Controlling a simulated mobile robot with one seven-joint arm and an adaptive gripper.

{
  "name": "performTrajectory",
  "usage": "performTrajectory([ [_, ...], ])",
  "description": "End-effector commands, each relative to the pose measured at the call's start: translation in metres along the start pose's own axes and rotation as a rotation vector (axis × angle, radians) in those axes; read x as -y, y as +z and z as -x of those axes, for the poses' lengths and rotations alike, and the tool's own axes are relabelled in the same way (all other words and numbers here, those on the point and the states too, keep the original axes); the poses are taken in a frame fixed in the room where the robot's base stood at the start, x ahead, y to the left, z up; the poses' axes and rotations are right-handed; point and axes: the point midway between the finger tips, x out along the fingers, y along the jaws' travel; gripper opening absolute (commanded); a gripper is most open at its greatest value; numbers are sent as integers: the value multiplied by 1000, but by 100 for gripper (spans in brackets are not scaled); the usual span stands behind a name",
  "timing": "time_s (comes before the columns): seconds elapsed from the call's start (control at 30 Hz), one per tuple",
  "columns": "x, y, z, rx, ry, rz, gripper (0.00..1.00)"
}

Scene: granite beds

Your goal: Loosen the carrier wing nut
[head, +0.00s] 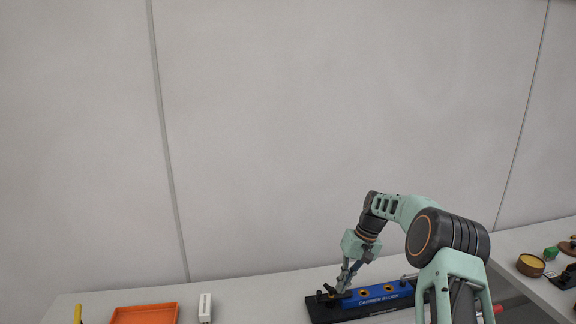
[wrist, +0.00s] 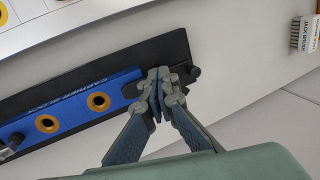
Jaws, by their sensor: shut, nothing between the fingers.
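The blue carrier block (head: 378,296) lies on a black base plate (head: 322,314) on the bench; its label reads "CARRIER BLOCK". In the wrist view the block (wrist: 72,112) shows orange-ringed holes on the black plate (wrist: 105,62). A small dark part (head: 326,290), perhaps the wing nut, sits at the block's left end in the head view. In the wrist view a dark part (wrist: 183,70) is partly hidden behind my fingertips. My gripper (head: 345,283) is shut and empty at that end of the block. Its fingertips (wrist: 163,84) are together; whether they touch the dark part I cannot tell.
An orange tray (head: 145,314) and a white block-like item (head: 205,308) stand to the left. A labelled brush (wrist: 303,34) lies beyond the plate's end. A round yellow-topped pot (head: 530,265) and a green block (head: 551,253) are on the right bench.

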Motion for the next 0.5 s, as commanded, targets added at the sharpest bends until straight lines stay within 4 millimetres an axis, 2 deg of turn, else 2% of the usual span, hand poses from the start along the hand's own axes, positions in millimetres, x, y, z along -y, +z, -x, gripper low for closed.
performTrajectory([
  [0.5, 0, 1, -2, 17, 0, 49, 0],
])
